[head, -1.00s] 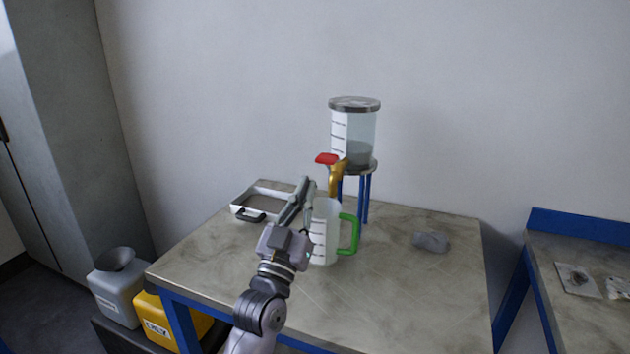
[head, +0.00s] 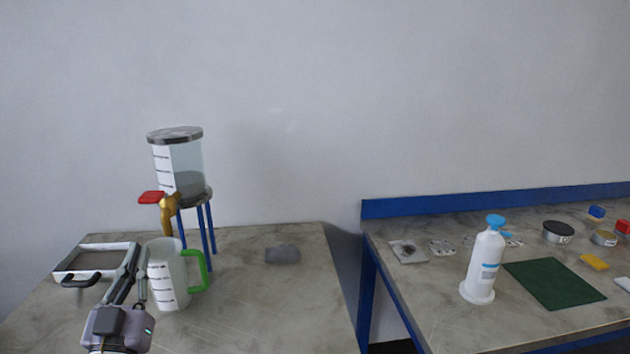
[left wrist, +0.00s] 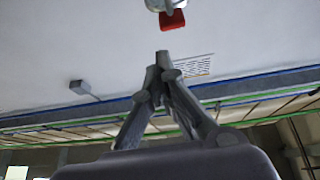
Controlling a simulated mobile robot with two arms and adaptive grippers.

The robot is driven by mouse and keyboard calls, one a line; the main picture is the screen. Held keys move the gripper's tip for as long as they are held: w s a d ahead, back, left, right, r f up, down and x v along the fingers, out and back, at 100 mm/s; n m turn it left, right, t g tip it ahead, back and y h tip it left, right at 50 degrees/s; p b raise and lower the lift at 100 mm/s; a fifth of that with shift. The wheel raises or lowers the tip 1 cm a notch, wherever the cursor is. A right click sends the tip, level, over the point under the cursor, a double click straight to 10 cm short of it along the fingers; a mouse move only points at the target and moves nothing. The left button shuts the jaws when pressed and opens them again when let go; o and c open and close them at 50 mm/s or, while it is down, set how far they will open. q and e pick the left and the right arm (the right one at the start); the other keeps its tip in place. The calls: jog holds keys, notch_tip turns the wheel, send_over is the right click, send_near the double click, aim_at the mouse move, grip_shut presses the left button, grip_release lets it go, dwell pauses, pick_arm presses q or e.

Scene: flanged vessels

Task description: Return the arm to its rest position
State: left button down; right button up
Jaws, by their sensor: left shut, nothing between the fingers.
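My left gripper (head: 138,262) is at the lower left of the head view, beside the white measuring jug (head: 168,280) with the green handle. Its fingers are shut with nothing between them; in the left wrist view the fingertips (left wrist: 163,60) meet and point up. I cannot tell whether they touch the jug. Behind the jug stands a clear vessel (head: 187,168) with a grey lid on a blue-legged stand. Its brass tap (head: 168,212) has a red handle (head: 151,197), and the red handle also shows in the left wrist view (left wrist: 172,20). My right gripper is not in view.
A blue-edged bench on the right holds a white bottle (head: 484,265), a green mat (head: 553,284) and small tins. A gap separates the tables.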

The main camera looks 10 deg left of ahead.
pick_arm(q)
jog(key=s+d+f+m+g+h, duration=0.25)
jog(key=d+f+g, duration=0.25)
jog(key=f, duration=0.6)
jog(key=s+d+f+m+g+h, duration=0.1)
jog(key=d+f+g+h, duration=0.25)
jog(key=f, duration=0.65)
jog(key=s+d+f+g+y, duration=0.1)
jog(key=s+d+f+g, duration=0.1)
jog(key=s+f+g, duration=0.7)
jog(key=s+d+f+g, duration=0.25)
jog(key=s+f, duration=0.35)
jog(key=s, duration=0.6)
notch_tip(320, 180, down, 28)
jog(key=s, duration=0.2)
jog(key=s+a+f+g, duration=0.2)
jog(key=s+f, duration=1.2)
jog(key=s, duration=0.2)
jog(key=shift+a+f+m+y, duration=0.2)
jog(key=shift+a+m+y, duration=0.1)
jog(key=shift+m, duration=0.05)
